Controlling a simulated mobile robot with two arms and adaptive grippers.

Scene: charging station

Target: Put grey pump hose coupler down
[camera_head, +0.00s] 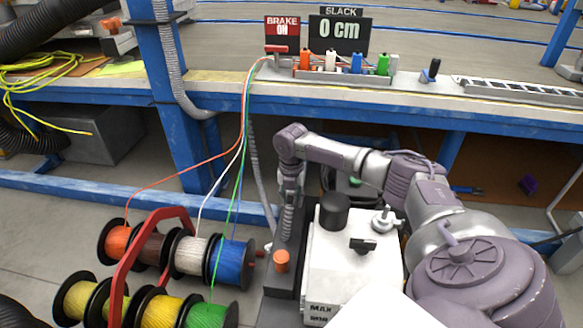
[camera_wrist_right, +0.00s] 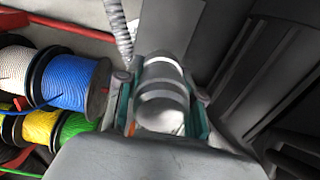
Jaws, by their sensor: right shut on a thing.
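My right gripper (camera_head: 290,188) points down beside the white pump unit (camera_head: 345,268). In the right wrist view its two teal-padded fingers (camera_wrist_right: 161,108) are shut on the grey hose coupler (camera_wrist_right: 162,82), a cylinder with lighter bands. In the head view the coupler is mostly hidden by the gripper, and a grey ribbed hose (camera_head: 285,217) runs down below it. I cannot tell whether the coupler touches anything beneath it. My left gripper is not in view.
A rack of coloured wire spools (camera_head: 192,256) stands to the left, with wires rising to the bench. The blue-framed bench (camera_head: 350,105) is behind. An orange knob (camera_head: 281,261) sits on a dark base beside the pump. A grey hose (camera_head: 257,165) hangs from the bench.

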